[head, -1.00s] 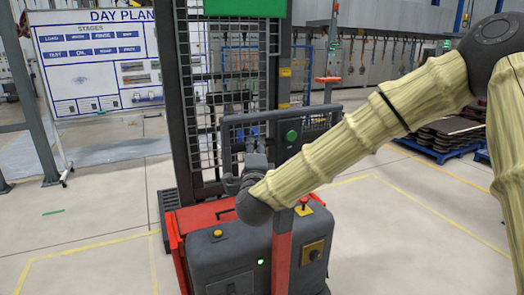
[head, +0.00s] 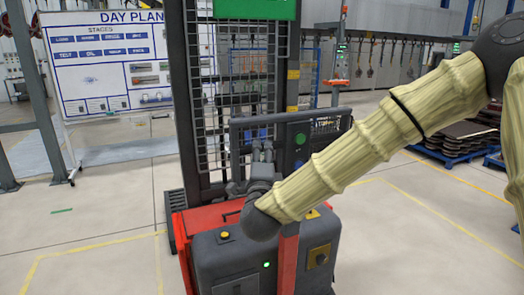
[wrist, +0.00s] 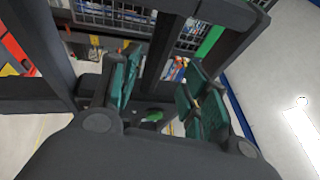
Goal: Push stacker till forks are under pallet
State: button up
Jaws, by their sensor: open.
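The stacker (head: 225,255) stands right in front of me, with a red and dark grey body, a tall dark mast with mesh and a dark handle frame (head: 285,120). My gripper (head: 262,152) is at the handle frame, in front of the mast. In the wrist view my gripper (wrist: 160,95) is open, its green-padded fingers apart, with dark bars of the stacker close by. I cannot tell whether the fingers touch the handle. The forks are hidden behind the stacker's body and mast. A blue pallet (head: 455,150) with dark stacked sheets lies at the right.
A whiteboard (head: 105,65) on a stand is at the left, beside a grey post (head: 35,90). Yellow lines mark the floor. Hanging hooks (head: 390,55) line the back. Floor to the left and right of the stacker is clear.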

jog(key=s+f, duration=0.1)
jog(key=s, duration=0.7)
jog(key=shift+a+f, duration=0.15)
jog(key=shift+a, duration=0.05)
notch_tip(320, 180, down, 19)
jog(key=s+n+g+y, duration=0.1)
jog(key=n+g+y, duration=0.25)
jog(key=n, duration=0.25)
jog(key=s+d+f+n+g, duration=0.3)
jog(key=s+f, duration=0.2)
jog(key=f, duration=0.6)
jog(key=s+d+f+n+g, duration=0.25)
jog(key=s+f+g, duration=0.2)
jog(key=f, duration=0.65)
jog(key=s+d+f+n+g, duration=0.2)
jog(key=s+d+f, duration=0.3)
jog(key=s, duration=0.4)
jog(key=s+d+f+n+g+h, duration=0.1)
jog(key=s+d+f+n+g, duration=0.2)
jog(key=s+f, duration=0.4)
jog(key=s+d+f+n+g+h, duration=0.1)
jog(key=s+d+f+g, duration=0.3)
jog(key=s, duration=0.8)
notch_tip(320, 180, down, 3)
jog(key=d+n, duration=0.1)
jog(key=d, duration=0.1)
jog(key=shift+s+d+b, duration=0.35)
jog(key=shift+s+d, duration=0.05)
